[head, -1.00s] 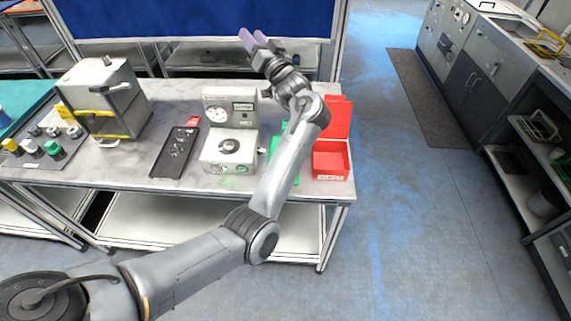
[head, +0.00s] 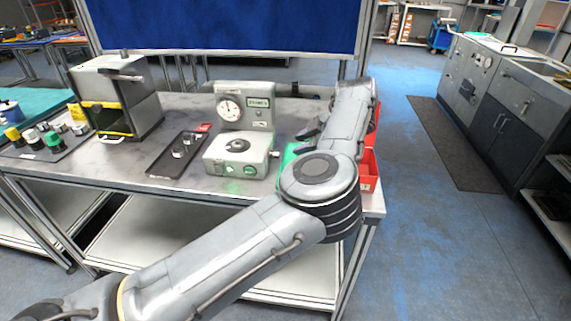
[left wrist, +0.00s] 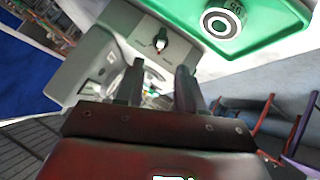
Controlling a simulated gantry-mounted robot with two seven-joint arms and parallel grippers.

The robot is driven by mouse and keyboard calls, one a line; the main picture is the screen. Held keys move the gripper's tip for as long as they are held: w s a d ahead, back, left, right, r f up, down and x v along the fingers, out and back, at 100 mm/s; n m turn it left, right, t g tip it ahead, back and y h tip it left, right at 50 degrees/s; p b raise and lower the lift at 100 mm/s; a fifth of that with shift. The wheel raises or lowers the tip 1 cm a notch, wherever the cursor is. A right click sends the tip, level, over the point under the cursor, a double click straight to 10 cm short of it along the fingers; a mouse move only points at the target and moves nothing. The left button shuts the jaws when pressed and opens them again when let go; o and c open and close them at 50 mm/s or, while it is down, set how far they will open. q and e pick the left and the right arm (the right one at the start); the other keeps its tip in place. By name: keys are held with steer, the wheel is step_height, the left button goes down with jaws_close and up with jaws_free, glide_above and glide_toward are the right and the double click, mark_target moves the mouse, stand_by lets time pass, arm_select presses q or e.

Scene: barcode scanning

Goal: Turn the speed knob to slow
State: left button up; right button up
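The grey machine (head: 238,150) stands on the bench, with a round dial gauge and a dark round disc on top of its base. In the left wrist view, a small dark knob (left wrist: 161,42) with a reddish tip sits on a pale face of the machine (left wrist: 110,30). Small marks flank it, too small to read. My left gripper (left wrist: 160,88) has its two dark fingers apart, with nothing held between them. The knob lies beyond the fingertips, not touched. In the head view the left gripper (head: 308,130) is beside the machine's right side, partly hidden by my arm. My right gripper is not in view.
A green tray (left wrist: 280,12) holds a round weight (left wrist: 220,22) close by the knob. A red bin (head: 369,170) is partly behind my arm. A black tray (head: 165,165), a box-like grey device (head: 115,95) and a board of several knobs (head: 45,145) stand left.

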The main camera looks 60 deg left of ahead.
mark_target(279, 156)
arm_select(q)
steer(key=shift+f, duration=0.35)
steer(key=b+x, duration=0.3)
steer(key=x, duration=0.5)
steer(key=shift+a+f, duration=0.1)
steer(key=shift+f, duration=0.1)
steer(key=shift+b+x, duration=0.4)
steer(key=shift+x, duration=0.4)
steer(key=shift+a+r, duration=0.1)
steer(key=shift+c, duration=0.4)
steer(key=c, duration=0.6)
steer(key=shift+s+d+f+n+t+y, duration=0.15)
steer(key=shift+d+f+n+t+y, duration=0.1)
steer(key=shift+n+t+y, duration=0.65)
steer(key=shift+n+y, duration=0.1)
steer(key=shift+y, duration=0.4)
steer(key=shift+a, duration=0.1)
